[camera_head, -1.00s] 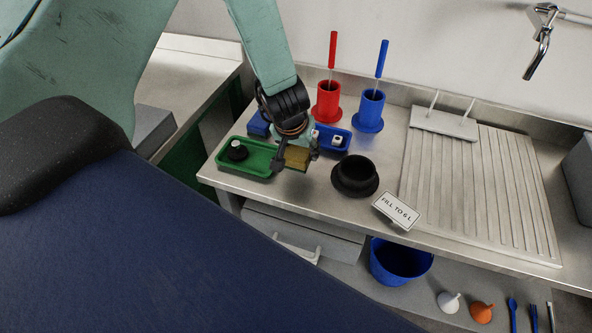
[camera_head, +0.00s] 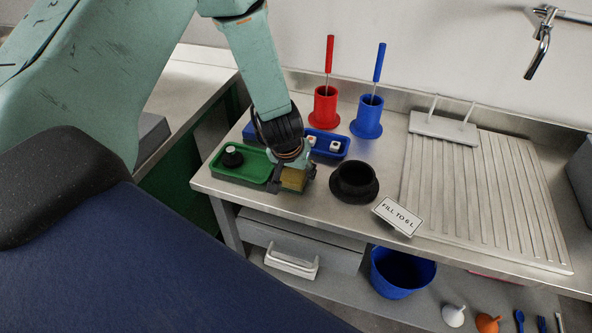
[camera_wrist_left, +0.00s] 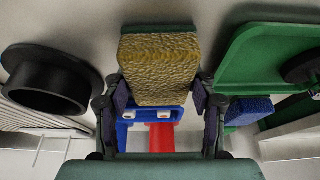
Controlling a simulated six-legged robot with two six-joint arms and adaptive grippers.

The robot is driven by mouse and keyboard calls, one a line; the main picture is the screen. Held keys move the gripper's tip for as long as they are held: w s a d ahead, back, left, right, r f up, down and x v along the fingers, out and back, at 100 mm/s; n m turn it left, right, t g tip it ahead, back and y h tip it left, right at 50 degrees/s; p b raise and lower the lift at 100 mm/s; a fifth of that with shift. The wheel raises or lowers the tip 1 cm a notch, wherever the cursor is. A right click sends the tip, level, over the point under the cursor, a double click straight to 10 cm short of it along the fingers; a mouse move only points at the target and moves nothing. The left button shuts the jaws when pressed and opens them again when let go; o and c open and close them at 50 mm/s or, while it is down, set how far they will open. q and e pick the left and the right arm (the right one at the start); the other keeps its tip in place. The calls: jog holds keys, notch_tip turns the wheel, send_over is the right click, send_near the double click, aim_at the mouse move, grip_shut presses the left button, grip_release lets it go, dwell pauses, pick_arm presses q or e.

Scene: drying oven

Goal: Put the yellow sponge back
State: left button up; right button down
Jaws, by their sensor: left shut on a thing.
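The yellow sponge (camera_head: 293,178) is between the fingers of my left gripper (camera_head: 291,175), which is shut on it. In the left wrist view the sponge (camera_wrist_left: 158,66) fills the space between the two fingertips (camera_wrist_left: 156,100), its rough face toward the camera. In the head view the gripper and sponge are at the right end of the green tray (camera_head: 222,169), close to the counter's front edge. I cannot tell whether the sponge touches the tray or the counter. A black knobbed object (camera_head: 232,157) sits in the tray's left part. My right gripper is not in view.
A blue tray (camera_head: 327,150) with small white-topped pieces lies behind the gripper. A black flanged cup (camera_head: 355,181) stands to the right, near a "FILL TO 6 L" sign (camera_head: 397,216). Red (camera_head: 323,106) and blue (camera_head: 368,116) holders stand at the back. A ribbed drainboard (camera_head: 480,200) lies farther right.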

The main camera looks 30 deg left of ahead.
pick_arm(q)
jog(key=o, duration=0.9)
jog(key=shift+f, duration=0.1)
jog(key=o, duration=0.3)
jog(key=shift+w+f, duration=0.1)
jog(key=shift+r, duration=0.5)
jog(key=p+v, duration=0.5)
jog(key=v, duration=0.5)
jog(key=shift+s+r+p, duration=0.25)
jog(key=shift+p, duration=0.05)
jog(key=shift+s+d+r, duration=0.1)
jog(key=shift+s+r, duration=0.1)
jog(key=shift+r, duration=0.25)
